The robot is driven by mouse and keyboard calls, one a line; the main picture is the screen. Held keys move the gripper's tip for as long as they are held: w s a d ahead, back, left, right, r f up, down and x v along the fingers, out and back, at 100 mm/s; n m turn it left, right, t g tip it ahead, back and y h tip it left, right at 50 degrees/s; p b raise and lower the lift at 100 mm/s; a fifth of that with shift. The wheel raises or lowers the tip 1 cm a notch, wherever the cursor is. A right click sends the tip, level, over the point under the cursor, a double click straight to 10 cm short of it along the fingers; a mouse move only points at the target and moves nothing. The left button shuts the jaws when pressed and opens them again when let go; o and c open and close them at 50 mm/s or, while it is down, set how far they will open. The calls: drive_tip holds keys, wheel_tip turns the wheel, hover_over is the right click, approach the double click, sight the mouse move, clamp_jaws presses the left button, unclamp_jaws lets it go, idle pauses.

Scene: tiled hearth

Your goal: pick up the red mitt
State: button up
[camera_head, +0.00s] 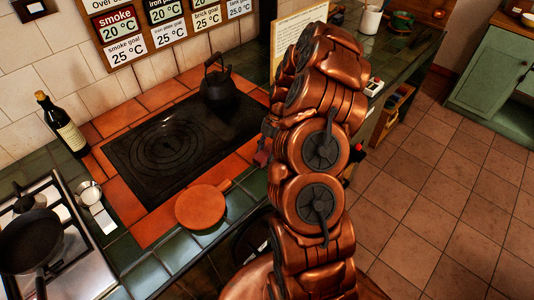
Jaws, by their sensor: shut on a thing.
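My copper arm rises through the middle of the picture and hides what lies behind it. I cannot make out my gripper or its fingers. A small dark red patch (263,154) shows at the left edge of my arm, over the hearth's right side. It may be part of the red mitt, but too little shows to tell. A small bright red and black bit (357,152) shows at the arm's right edge; I cannot tell what it is.
A black kettle (217,84) stands at the back of the dark hotplate (180,148). A round terracotta board (201,207) lies at the front edge. A bottle (62,126), gas hob (45,235) and pan (30,243) are left. Tiled floor (450,190) is clear on the right.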

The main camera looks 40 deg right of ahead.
sight(263, 154)
drive_tip(key=shift+r, duration=0.15)
drive_tip(key=shift+r+b, duration=1.25)
drive_tip(key=shift+r, duration=0.3)
drive_tip(key=s+a+b, duration=0.1)
drive_tip(key=s+a, duration=0.2)
drive_tip(key=s, duration=0.1)
drive_tip(key=s+a+r+b, duration=0.1)
drive_tip(key=s+a+b, duration=0.1)
drive_tip(key=s+a, duration=0.2)
drive_tip(key=s+a+b, duration=0.2)
drive_tip(key=s+a, duration=0.1)
drive_tip(key=s, duration=0.1)
drive_tip(key=shift+a+r, duration=0.3)
drive_tip(key=shift+a, duration=0.05)
